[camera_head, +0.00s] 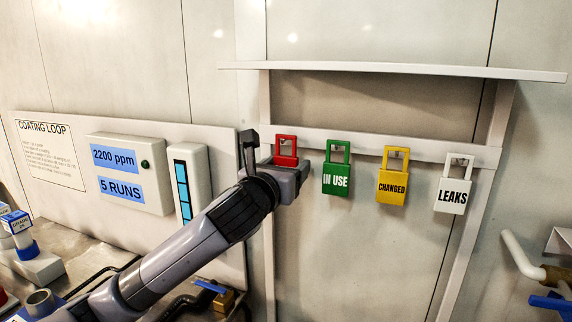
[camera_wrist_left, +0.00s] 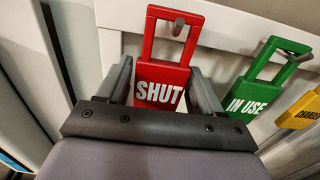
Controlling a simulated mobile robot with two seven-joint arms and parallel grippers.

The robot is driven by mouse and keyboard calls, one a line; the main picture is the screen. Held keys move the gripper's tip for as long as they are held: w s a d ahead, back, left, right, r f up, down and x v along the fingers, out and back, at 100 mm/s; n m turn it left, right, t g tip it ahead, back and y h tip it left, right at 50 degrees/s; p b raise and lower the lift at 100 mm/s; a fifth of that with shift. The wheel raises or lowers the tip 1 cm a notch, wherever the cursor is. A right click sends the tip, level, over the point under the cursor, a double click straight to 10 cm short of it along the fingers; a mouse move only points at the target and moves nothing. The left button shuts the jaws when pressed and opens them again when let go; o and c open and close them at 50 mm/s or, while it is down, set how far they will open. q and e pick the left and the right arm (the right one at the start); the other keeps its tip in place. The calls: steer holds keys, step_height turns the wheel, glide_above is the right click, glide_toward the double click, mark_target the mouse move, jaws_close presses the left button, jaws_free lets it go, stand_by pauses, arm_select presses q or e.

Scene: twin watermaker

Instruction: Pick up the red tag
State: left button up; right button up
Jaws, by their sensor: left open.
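The red tag (camera_head: 286,150) hangs by its loop handle from a peg on the white rail, at the left end of a row of tags. In the left wrist view the red tag (camera_wrist_left: 160,85) shows the word SHUT. My left gripper (camera_head: 275,152) is in front of it and hides its lower part in the head view. In the left wrist view my left gripper (camera_wrist_left: 162,85) is open, with one finger on each side of the red tag's body. I cannot tell whether the fingers touch it. My right gripper is not in view.
A green IN USE tag (camera_head: 336,172) hangs just right of the red one, close to the right finger. A yellow CHANGED tag (camera_head: 392,182) and a white LEAKS tag (camera_head: 453,190) hang further right. A shelf (camera_head: 400,71) juts out above.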

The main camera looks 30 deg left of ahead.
arm_select(q)
steer(key=shift+w, duration=0.1)
steer(key=shift+c, duration=0.3)
steer(key=c, duration=0.7)
steer(key=shift+r, duration=0.1)
steer(key=shift+c, duration=0.2)
